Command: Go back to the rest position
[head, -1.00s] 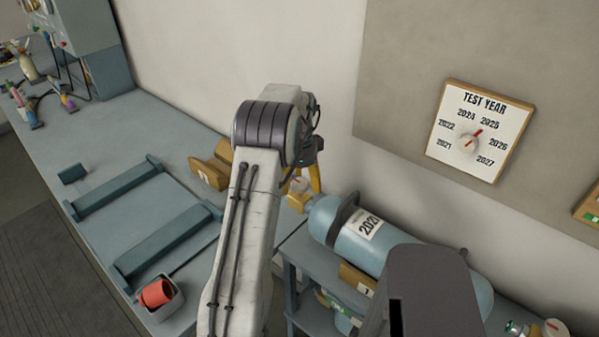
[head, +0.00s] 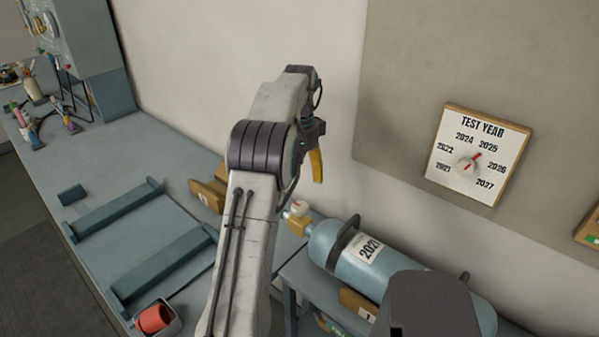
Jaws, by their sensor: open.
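My gripper (head: 316,165) hangs from the end of my raised arm, in the middle of the head view. A yellow finger points down, and the other finger is mostly hidden. The gripper is open and I see nothing in it. It is above and apart from the blue-grey cylinder (head: 385,262) labelled 2021. The cylinder lies on its side, with a brass-coloured valve (head: 298,226) and a pale knob at its left end.
A blue-grey workbench (head: 85,160) runs along the left, with empty cradle bars (head: 160,262) and a red cup-like piece (head: 153,318) in a small tray. A TEST YEAR dial board (head: 478,155) hangs on the wall at right. Yellow-brown blocks (head: 208,192) stand behind my arm.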

